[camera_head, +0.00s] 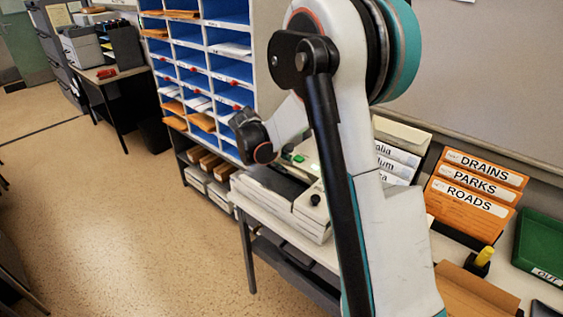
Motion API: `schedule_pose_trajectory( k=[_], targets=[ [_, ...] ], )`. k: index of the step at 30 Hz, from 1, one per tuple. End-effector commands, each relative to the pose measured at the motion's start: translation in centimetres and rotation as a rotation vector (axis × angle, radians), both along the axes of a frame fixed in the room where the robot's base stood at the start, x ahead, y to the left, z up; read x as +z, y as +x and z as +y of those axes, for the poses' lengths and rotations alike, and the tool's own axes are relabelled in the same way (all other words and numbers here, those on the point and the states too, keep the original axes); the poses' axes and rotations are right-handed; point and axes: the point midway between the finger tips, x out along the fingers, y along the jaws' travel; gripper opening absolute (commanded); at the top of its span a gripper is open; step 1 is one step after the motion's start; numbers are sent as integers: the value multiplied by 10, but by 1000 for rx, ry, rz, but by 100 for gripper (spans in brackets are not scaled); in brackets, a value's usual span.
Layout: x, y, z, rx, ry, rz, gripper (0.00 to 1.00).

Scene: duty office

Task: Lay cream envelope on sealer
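The dark end of my arm (252,137) hangs in front of the blue pigeonholes, up and to the left of a low machine. No fingertips can be made out there, so I cannot tell whether my gripper is open or holds anything. The low machine, with a lit green button (299,159) and a grey-white body (285,203), stands on the table's left end and is probably the sealer. My arm hides part of it. A cream envelope-like sheet (401,132) stands upright behind white-labelled folders, right of my arm. I cannot tell whether it is the task's envelope.
Orange folders labelled DRAINS, PARKS and ROADS (470,190) stand on the right of the table. A green OUT tray (540,243), a yellow-topped item (485,256) and a brown box (472,293) are nearby. The pigeonhole shelf (205,75) stands behind. The floor at left is open.

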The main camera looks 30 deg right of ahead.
Motion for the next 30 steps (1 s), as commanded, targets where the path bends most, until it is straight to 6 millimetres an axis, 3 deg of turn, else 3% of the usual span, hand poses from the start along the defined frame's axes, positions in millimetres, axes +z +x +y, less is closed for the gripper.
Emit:
schedule_pose_trajectory(
  k=[13,30],
  targets=[
    [7,-2,5,1,0,1,30],
    [88,-21,58,1,0,0,30]
  ],
)
